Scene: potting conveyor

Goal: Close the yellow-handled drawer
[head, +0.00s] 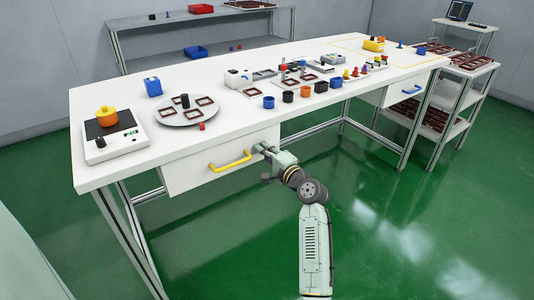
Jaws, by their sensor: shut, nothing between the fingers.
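The white drawer (190,176) with the yellow handle (230,162) hangs under the left part of the white table. Its front looks roughly in line with the table's front edge, but from this angle I cannot tell whether a small gap is left. My gripper (261,148) is at the right end of the drawer front, just right of the yellow handle. The fingers are shut and empty. I cannot tell whether they touch the drawer front.
A second drawer with a blue handle (412,89) is under the table's right end. Pots, a scale (110,142) and a round plate (170,116) stand on the table (240,115). Metal table legs stand below. The green floor (390,200) in front is clear.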

